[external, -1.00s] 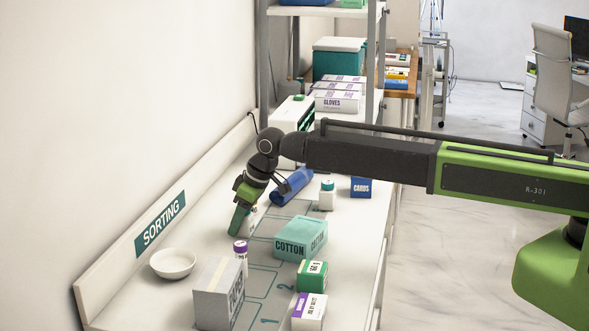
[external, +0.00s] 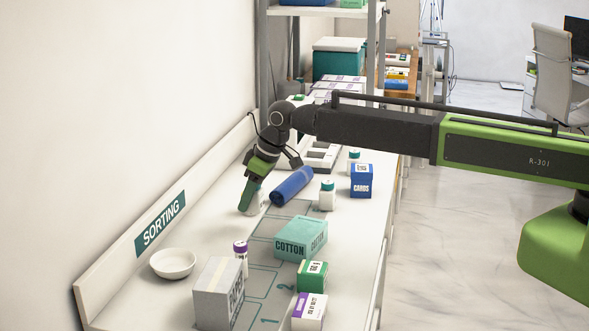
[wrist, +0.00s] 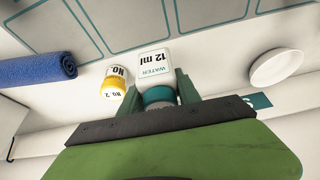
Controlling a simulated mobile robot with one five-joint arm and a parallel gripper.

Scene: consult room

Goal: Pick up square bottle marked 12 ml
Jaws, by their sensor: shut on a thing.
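The square white bottle marked "WATER 12 ml" (wrist: 154,65) is between my gripper's fingers in the wrist view, with its teal cap toward the palm. My gripper (wrist: 163,95) is shut on it. In the external view my gripper (external: 250,196) points down over the back part of the white counter, left of the blue roll. There the bottle is mostly hidden behind the fingers. I cannot tell how far it is off the counter.
A small yellow-and-white bottle (wrist: 113,86) stands close beside the held one. The blue roll (external: 292,186), a white bowl (external: 173,263), a teal COTTON box (external: 300,238), a white teal-capped bottle (external: 327,197) and a blue CARDS box (external: 361,181) are around. A wall edges the left.

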